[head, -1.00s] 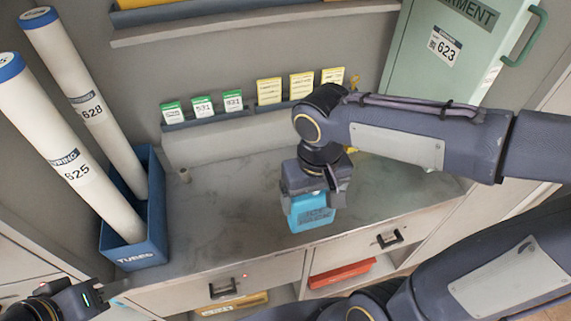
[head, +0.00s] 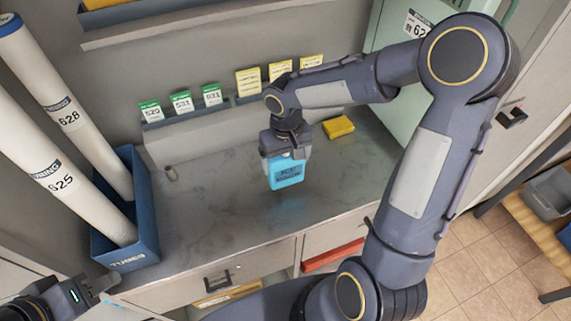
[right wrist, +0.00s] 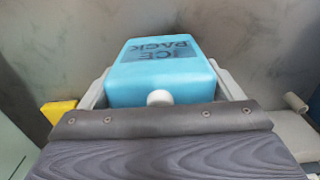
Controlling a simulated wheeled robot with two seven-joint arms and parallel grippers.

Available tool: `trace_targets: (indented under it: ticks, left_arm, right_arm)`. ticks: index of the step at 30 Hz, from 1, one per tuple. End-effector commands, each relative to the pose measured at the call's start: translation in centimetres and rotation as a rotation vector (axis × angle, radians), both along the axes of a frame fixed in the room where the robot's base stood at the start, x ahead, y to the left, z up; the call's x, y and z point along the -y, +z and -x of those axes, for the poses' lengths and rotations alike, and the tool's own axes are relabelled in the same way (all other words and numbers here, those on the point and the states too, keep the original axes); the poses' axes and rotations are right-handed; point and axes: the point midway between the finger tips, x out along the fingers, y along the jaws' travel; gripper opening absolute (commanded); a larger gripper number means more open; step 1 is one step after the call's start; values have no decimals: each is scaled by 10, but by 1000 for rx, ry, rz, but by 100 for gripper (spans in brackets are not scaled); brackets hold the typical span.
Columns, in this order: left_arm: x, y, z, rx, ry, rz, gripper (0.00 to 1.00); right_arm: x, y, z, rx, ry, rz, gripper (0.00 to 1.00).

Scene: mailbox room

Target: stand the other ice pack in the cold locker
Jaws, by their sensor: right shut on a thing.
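A bright blue ice pack (head: 286,173) with dark lettering hangs upright below my right gripper (head: 285,158) over the grey metal counter. In the right wrist view the ice pack (right wrist: 160,72) sits between the two fingers, its white cap facing the camera; the right gripper (right wrist: 165,85) is shut on it. My left gripper (head: 95,292) is at the lower left corner, in front of the counter and apart from any object; its finger gap is not clear. No cold locker can be identified; a pale green locker (head: 385,85) stands at the back right, partly behind my right arm.
A blue bin (head: 145,225) with long white tubes stands on the counter's left. Green and yellow cards (head: 182,102) line the back ledge. A yellow block (head: 339,127) lies at the counter's back right. The counter's middle (head: 215,215) is clear. Drawers and open shelves are below.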

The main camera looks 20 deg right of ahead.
Motion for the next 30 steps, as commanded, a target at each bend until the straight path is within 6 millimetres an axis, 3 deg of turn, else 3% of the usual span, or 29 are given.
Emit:
trace_targets:
  ticks: [8, 20, 21, 24, 30]
  left_arm:
    - [0, 8, 0, 0, 0, 0, 36]
    - [0, 2, 0, 0, 0, 0, 36]
    - [0, 3, 0, 0, 0, 0, 36]
    - [0, 4, 0, 0, 0, 0, 36]
    - [0, 4, 0, 0, 0, 0, 36]
  right_arm:
    - [1, -33, -3, -3, 0, -1, 53]
    - [1, -40, -4, 0, 0, 0, 53]
    - [1, -39, -3, -1, 0, 0, 89]
    - [1, -38, -3, -1, 0, 0, 100]
    - [1, -38, -3, -1, 0, 0, 100]
